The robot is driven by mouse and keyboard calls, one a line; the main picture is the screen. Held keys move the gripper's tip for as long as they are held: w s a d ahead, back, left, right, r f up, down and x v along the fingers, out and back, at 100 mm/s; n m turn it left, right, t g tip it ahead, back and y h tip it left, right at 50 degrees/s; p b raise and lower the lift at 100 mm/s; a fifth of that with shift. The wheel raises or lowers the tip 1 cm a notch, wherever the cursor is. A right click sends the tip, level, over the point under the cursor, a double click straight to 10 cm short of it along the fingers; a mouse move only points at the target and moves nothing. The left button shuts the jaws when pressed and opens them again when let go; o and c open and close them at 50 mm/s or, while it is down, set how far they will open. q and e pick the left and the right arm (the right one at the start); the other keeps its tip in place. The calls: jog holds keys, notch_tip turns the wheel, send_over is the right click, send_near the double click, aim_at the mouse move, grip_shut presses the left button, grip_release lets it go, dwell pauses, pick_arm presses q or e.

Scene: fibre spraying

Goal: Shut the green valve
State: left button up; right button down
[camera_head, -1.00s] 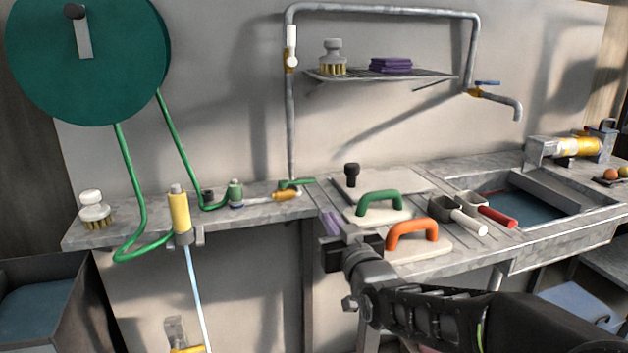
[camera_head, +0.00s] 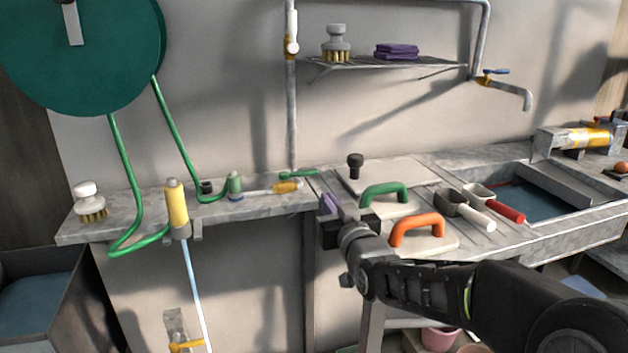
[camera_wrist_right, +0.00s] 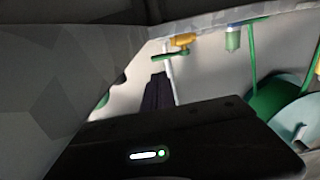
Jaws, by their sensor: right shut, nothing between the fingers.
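The green valve (camera_head: 299,175) is a small green lever at the back of the counter, near the foot of the wall pipe, beside a yellow fitting (camera_head: 287,187). In the right wrist view the green lever (camera_wrist_right: 170,57) shows near the top, just beyond my fingers. My right gripper (camera_head: 329,201) is shut and empty, its purple fingers pointing towards the valve from the front right. The fingers look apart from the lever, though the gap is hard to judge. My left gripper is not in view.
A green hose runs from the reel (camera_head: 90,50) to the counter's left. A green-handled float (camera_head: 384,194), an orange-handled float (camera_head: 417,231) and scoops (camera_head: 470,205) lie right of my gripper.

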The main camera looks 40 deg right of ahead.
aim_at(314, 174)
jog(key=x, duration=1.1)
jog(key=shift+w+d, duration=0.15)
jog(key=shift+w, duration=0.15)
jog(key=shift+w+d+f+b, duration=0.3)
jog(key=shift+w+d+b, duration=0.1)
jog(key=shift+b, duration=0.55)
jog(key=shift+w+d+b, duration=0.2)
jog(key=shift+b, duration=0.15)
jog(key=shift+w+d+r, duration=0.15)
jog(key=shift+r, duration=0.15)
